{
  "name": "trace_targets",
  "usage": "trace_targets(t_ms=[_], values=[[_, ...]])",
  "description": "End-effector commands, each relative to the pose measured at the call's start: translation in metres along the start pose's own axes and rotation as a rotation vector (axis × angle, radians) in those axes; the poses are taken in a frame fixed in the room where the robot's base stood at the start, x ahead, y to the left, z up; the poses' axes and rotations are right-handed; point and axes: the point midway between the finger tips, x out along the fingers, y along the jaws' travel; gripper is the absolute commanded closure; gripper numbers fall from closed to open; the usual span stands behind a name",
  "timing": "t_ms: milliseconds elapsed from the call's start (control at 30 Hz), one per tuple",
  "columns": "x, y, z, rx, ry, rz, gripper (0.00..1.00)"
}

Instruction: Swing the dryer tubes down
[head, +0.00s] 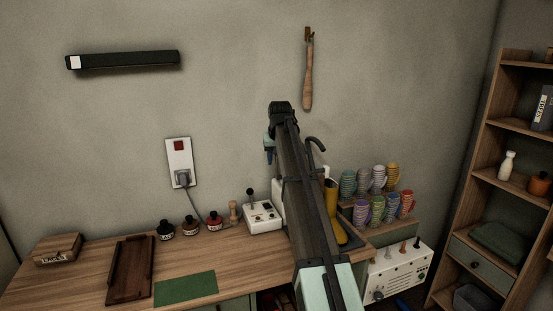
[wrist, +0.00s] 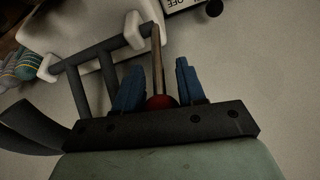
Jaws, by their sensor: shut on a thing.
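The dryer is a white body (wrist: 85,28) with a frame of dark grey tubes (wrist: 88,62) held by white end pieces, at the upper left of the wrist view. A thin rod runs from beside the upper end piece to a red knob (wrist: 161,101). My gripper (wrist: 160,84) has its blue fingers on either side of the knob and is shut on it. In the head view my arm covers most of the dryer; a hooked dark tube (head: 318,143) shows to its right. My gripper (head: 269,147) is mostly hidden there, with one blue finger showing.
A white switch box (head: 262,218), several ink bottles (head: 190,226) and a brown tray (head: 130,272) stand on the bench left of my arm. A shelf (head: 512,125) stands far right.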

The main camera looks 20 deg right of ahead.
Motion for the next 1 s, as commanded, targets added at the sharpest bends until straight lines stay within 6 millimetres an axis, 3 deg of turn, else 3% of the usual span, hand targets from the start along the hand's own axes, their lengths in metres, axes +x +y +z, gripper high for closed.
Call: trace_targets(t_ms=[467,1000], values=[[-0.003,0.001,0.011,0.007,0.092,-0.018,1.00],[-0.007,0.009,0.051,0.044,0.554,-0.103,1.00]])
